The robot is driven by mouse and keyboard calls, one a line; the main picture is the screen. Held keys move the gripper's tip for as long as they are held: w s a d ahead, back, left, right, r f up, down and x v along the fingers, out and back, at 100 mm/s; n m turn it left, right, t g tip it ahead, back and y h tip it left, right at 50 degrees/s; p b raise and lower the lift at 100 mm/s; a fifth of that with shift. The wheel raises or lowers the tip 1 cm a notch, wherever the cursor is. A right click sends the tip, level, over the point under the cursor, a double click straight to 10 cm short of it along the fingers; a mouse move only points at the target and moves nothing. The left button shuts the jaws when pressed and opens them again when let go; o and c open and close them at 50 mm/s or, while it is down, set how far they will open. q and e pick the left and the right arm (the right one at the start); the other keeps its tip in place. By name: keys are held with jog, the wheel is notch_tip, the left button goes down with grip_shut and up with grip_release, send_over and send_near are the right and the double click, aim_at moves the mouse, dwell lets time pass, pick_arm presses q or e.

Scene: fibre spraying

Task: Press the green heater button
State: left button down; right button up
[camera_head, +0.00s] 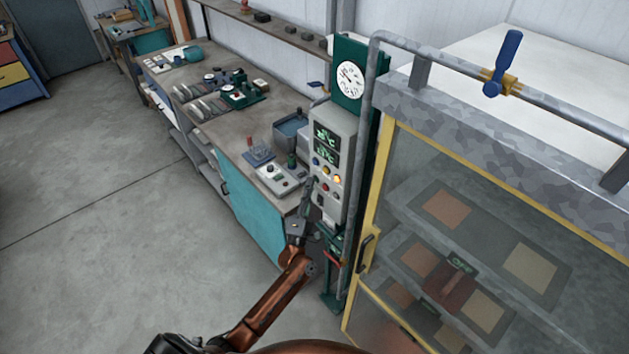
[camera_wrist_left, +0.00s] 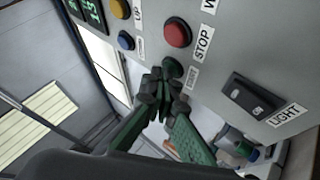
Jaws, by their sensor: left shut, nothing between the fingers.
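The grey control panel (camera_head: 343,131) stands on a post beside the glass-fronted cabinet. In the left wrist view a dark green button (camera_wrist_left: 173,68) sits on the panel below the red STOP button (camera_wrist_left: 177,34). My left gripper (camera_head: 313,188) is at the panel's lower left edge in the head view. In the left wrist view its dark fingertips (camera_wrist_left: 164,86) are shut and empty, right by the green button and overlapping its lower edge. I cannot tell whether they touch it. The small label beside the green button is hard to read. My right gripper is in neither view.
A black rocker switch (camera_wrist_left: 249,96) marked LIGHT is to the right on the panel. Blue (camera_wrist_left: 126,40) and yellow (camera_wrist_left: 120,8) buttons are to the left. The workbench (camera_head: 228,135) with tools lies left of the panel; the yellow-framed cabinet (camera_head: 375,205) stands to the right.

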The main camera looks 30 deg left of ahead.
pick_arm(q)
jog(key=shift+s, duration=0.15)
jog(key=shift+s+a, duration=0.25)
jog(key=shift+s, duration=0.4)
jog(key=shift+s+a+p, duration=0.25)
jog(key=shift+s+a, duration=0.05)
jog(key=shift+s, duration=0.45)
jog(key=shift+s+a+p, duration=0.2)
jog(key=shift+s+a, duration=0.15)
jog(key=shift+s, duration=0.45)
jog(key=shift+s+a+p, duration=0.25)
jog(key=shift+s+a, duration=0.05)
jog(key=shift+s, duration=0.45)
